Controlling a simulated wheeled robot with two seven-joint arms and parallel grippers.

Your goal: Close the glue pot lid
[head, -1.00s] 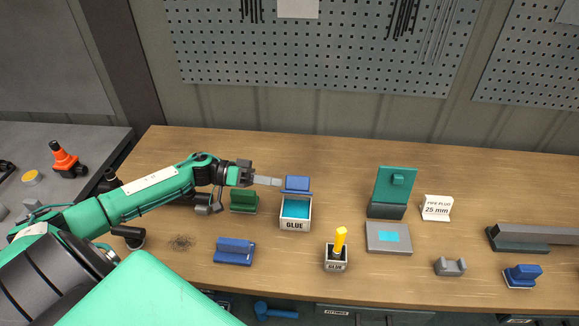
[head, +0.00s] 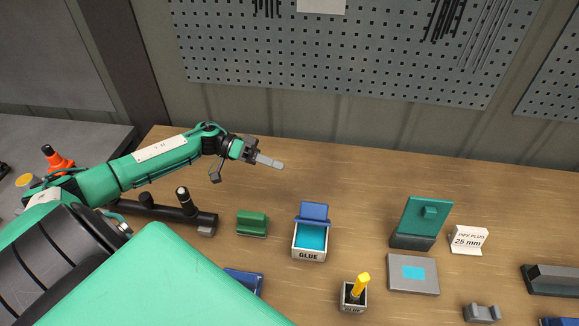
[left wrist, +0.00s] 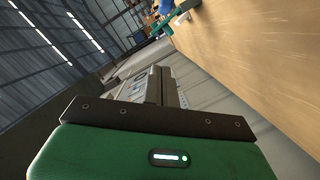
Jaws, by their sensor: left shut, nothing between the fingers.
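The larger glue pot (head: 309,255) is a white box marked GLUE with a blue-green inside, standing on the workbench in the head view. Its blue lid (head: 313,213) stands raised at the back edge, so the pot is open. My left gripper (head: 275,164) is shut and empty, up and to the left of the lid and apart from it. In the left wrist view the closed fingers (left wrist: 161,87) show with nothing between them. My right gripper is not in view.
A green block (head: 252,223) stands left of the pot. A small glue box (head: 352,297) with a yellow-handled brush stands in front. A grey plate (head: 413,273), a teal stand (head: 425,219) and a 25 mm sign (head: 468,240) are to the right. The bench behind the pot is clear.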

